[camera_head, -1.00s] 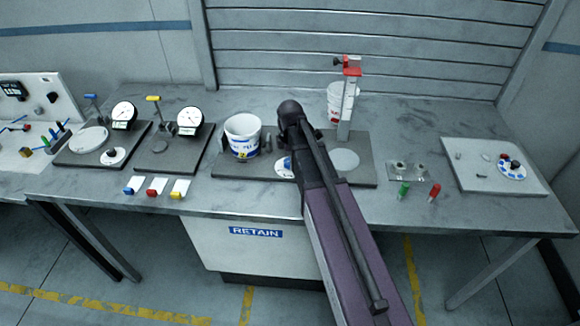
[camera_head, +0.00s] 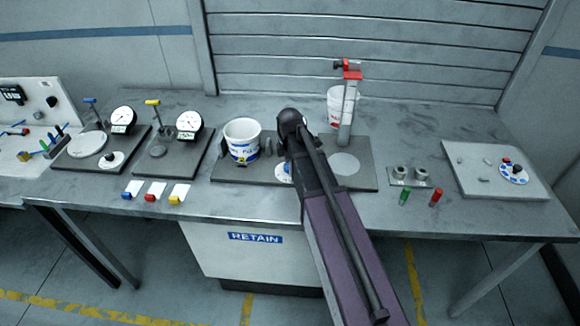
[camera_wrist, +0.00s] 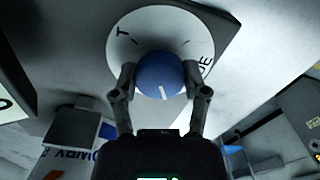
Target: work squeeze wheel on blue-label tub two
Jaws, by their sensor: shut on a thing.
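The squeeze wheel is a blue knob (camera_wrist: 160,76) with a white mark, set on a round white dial (camera_wrist: 118,40) with dark ticks and letters. In the wrist view, my gripper (camera_wrist: 160,84) has one finger on each side of the knob and is shut on it. In the head view, the dial (camera_head: 284,172) shows partly beside my wrist; my fingers are hidden there. A white tub (camera_head: 242,142) with a blue-and-white label stands upright left of my wrist on a dark base plate (camera_head: 226,172). Whether it is tub two I cannot tell.
A stand with a red top (camera_head: 350,75) rises behind right, with another white tub (camera_head: 335,104) behind it. Two gauges (camera_head: 188,124) stand left. A small plate with metal cups (camera_head: 410,176) and a pale board (camera_head: 480,170) lie right.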

